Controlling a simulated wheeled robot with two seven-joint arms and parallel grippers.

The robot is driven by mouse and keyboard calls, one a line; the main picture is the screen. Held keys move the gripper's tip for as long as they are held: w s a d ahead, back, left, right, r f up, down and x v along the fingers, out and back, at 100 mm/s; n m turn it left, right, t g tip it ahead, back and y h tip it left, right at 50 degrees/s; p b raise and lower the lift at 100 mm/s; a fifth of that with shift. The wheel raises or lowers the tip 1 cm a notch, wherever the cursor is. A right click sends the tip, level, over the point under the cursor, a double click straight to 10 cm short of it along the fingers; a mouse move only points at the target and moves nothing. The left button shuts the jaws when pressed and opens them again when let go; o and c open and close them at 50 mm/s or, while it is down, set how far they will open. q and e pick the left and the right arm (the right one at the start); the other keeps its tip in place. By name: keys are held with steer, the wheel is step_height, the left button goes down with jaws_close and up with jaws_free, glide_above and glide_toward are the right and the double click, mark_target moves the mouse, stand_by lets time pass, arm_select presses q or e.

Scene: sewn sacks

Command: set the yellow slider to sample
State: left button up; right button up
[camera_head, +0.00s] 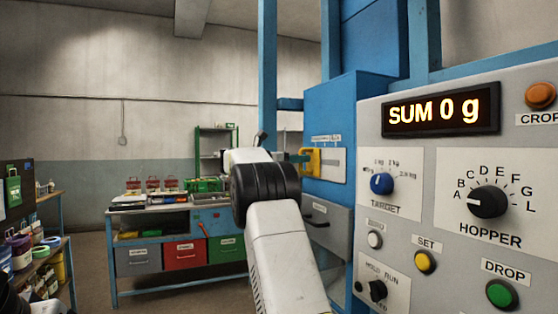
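The yellow slider (312,161) sits on a pale labelled plate on the side of the blue machine, right of the picture's middle. The labels above it are too small to read. My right arm rises from the bottom, and its black joint and white wrist stand just left of the slider. My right gripper (297,157) is at the slider's left edge, mostly hidden behind the wrist. I cannot tell whether its fingers touch or grip the slider.
A grey control panel (400,238) fills the right, with a blue target knob (381,183), a black hopper knob (487,202), several buttons and a display reading SUM 0 g (440,110). A workbench (160,208) with coloured drawers stands behind. Shelves with goods stand at left.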

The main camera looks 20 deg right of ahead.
steer(key=shift+w+d, duration=0.1)
steer(key=shift+d, duration=0.4)
steer(key=shift+c, duration=0.5)
jaws_close()
stand_by(0.6)
